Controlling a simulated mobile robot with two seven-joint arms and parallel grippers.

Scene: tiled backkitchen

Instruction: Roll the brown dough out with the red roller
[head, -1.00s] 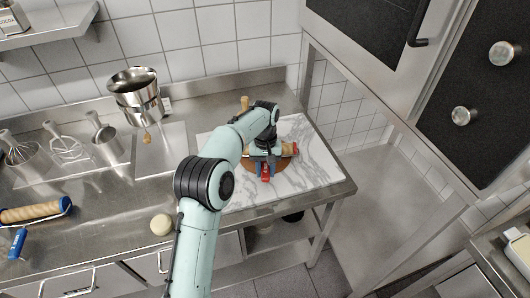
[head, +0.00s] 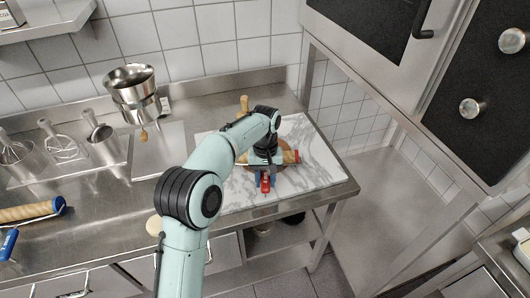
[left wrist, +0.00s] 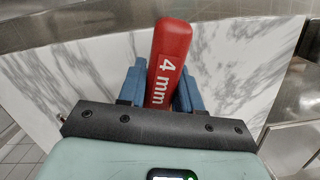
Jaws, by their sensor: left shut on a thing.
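The red roller has a red handle marked "4 mm" (left wrist: 168,65) in the left wrist view. In the head view its handle (head: 265,184) points toward the front edge, and its pale wooden cylinder (head: 289,157) with a red end lies across the brown dough. My left gripper (head: 265,178) is shut on the handle, its blue fingers on either side. The brown dough (head: 281,168) lies on the white marble board (head: 315,150), mostly hidden by the roller and my arm. My right gripper is not in view.
A blue-ended roller (head: 30,211) lies at the left of the steel counter. Whisks and tools in holders (head: 65,147) and a metal funnel (head: 131,85) stand at the back. The marble's right part is clear.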

